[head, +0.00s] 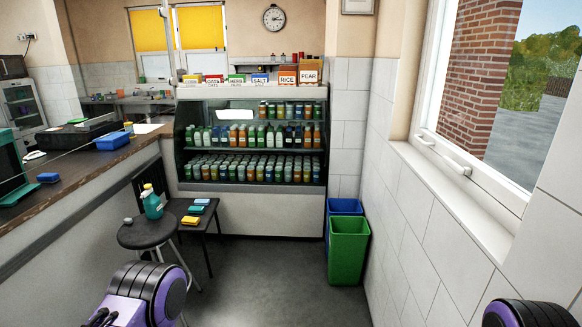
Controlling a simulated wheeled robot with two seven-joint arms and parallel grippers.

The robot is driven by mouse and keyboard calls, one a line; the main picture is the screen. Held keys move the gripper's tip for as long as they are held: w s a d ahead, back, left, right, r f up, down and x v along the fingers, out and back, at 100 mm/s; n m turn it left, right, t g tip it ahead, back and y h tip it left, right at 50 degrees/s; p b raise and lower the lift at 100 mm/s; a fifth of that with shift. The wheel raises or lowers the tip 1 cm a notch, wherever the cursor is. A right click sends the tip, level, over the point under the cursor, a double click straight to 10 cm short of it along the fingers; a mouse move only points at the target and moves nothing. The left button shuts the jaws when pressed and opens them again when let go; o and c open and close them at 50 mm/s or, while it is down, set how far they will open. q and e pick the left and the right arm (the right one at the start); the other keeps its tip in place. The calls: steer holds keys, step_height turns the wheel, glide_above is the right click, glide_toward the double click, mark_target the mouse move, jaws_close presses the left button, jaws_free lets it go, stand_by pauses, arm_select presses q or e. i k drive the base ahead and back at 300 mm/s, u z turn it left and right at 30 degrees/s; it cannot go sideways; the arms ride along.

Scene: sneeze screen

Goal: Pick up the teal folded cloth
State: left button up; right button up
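The teal folded cloth (196,210) lies flat on a small dark side table (211,213) in front of the fridge. A blue folded cloth (201,201) lies just behind it and a yellow folded cloth (190,220) just in front, each apart from it. Purple and black links of both my arms show at the bottom edge, left and right, well short of the table. Neither gripper's fingertips can be made out in the head view.
A round dark stool (146,235) with a teal bottle (152,204) stands left of the side table, beside the counter (92,165). A stocked display fridge (270,211) stands behind. Green (348,252) and blue (345,206) bins stand by the right wall. The middle floor (265,275) is clear.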

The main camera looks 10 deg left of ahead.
mark_target(192, 210)
steer(key=u, duration=0.4)
steer(key=i, duration=2.65)
steer(key=u, duration=0.6)
steer(key=i, duration=2.25)
steer(key=u, duration=0.2)
